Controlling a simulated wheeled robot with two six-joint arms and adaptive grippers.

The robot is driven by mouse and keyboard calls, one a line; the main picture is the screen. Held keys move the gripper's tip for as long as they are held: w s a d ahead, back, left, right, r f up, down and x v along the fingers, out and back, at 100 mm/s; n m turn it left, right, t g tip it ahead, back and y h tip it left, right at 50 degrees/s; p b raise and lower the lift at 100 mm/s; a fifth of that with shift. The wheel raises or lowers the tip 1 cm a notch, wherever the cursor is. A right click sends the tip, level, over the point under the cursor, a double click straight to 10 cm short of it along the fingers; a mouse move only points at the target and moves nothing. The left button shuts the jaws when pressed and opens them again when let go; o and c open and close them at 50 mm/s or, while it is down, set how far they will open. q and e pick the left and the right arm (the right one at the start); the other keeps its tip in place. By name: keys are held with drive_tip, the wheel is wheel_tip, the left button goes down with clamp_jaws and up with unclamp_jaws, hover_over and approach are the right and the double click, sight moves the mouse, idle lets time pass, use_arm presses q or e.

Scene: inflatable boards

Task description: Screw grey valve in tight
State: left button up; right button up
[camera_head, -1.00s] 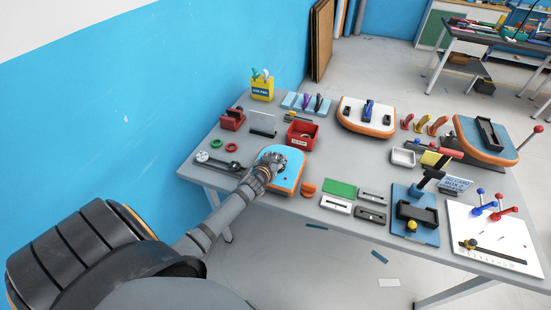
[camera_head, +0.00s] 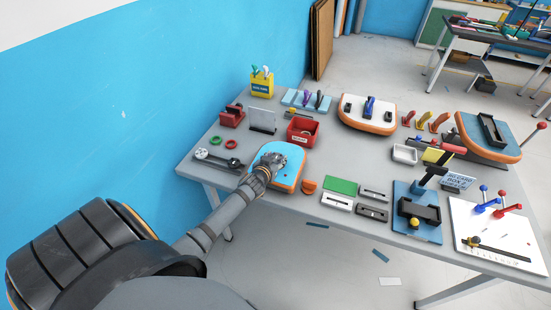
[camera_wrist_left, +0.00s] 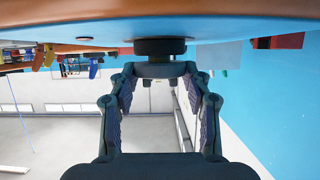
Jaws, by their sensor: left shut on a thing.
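A small blue board with an orange edge (camera_head: 291,174) lies on the table near its left front edge. My left gripper (camera_head: 273,161) comes down onto the board and hides the spot under it in the head view. In the left wrist view the blue board face (camera_wrist_left: 215,29) fills the top, and a dark grey round valve (camera_wrist_left: 160,46) sits against it. The left gripper's fingertips (camera_wrist_left: 157,70) are closed on the valve's dark body. The valve's threads and seat are hidden. The right gripper is in neither view.
A red bin (camera_head: 301,133) stands behind the board, with green rings (camera_head: 216,142) to its left. An orange piece (camera_head: 309,186) and a green plate (camera_head: 341,186) lie to its right. A blue fixture (camera_head: 417,213) and white lever panel (camera_head: 497,232) occupy the right front.

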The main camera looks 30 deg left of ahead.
use_arm(q)
drive_tip(key=o, duration=1.2)
drive_tip(key=shift+s, duration=0.1)
drive_tip(key=v, duration=1.1)
drive_tip(key=shift+s+d+r, duration=0.15)
drive_tip(key=shift+s+r, duration=0.1)
drive_tip(key=shift+s, duration=0.05)
